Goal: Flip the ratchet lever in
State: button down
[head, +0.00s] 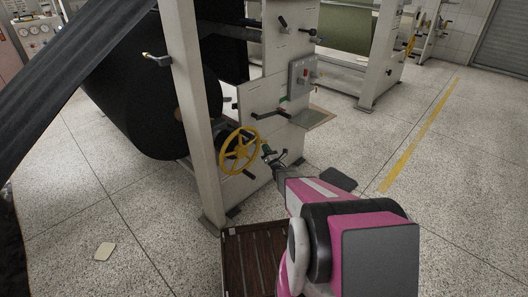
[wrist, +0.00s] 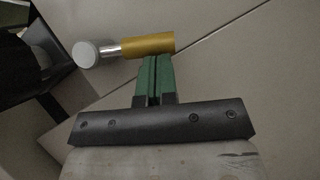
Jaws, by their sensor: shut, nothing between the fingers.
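My gripper (head: 267,151) reaches toward the pale machine frame, just right of the yellow handwheel. In the wrist view its green fingers (wrist: 155,77) are together with nothing held. Just beyond the fingertips lies a short part with a yellow sleeve (wrist: 148,44), a shiny metal neck and a round grey end (wrist: 86,54). The fingertips overlap the sleeve's lower edge in the picture; I cannot tell whether they touch it. This part may be the ratchet lever, but the views do not make that certain. In the head view the arm's end hides detail there.
The yellow handwheel (head: 240,151) is close on the left, with a large black roll (head: 145,95) behind the front post (head: 191,110). A brown slatted platform (head: 248,262) lies below. Floor at right is open.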

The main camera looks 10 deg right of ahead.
notch_tip(320, 180, up, 9)
jog(key=w+d+n+g+y, duration=0.1)
jog(key=n+y, duration=0.3)
jog(key=n, duration=0.1)
jog(key=shift+d+n, duration=0.25)
jog(key=shift+n, duration=0.05)
jog(key=shift+r, duration=0.1)
dwell(0.8)
jog(key=shift+w, duration=0.1)
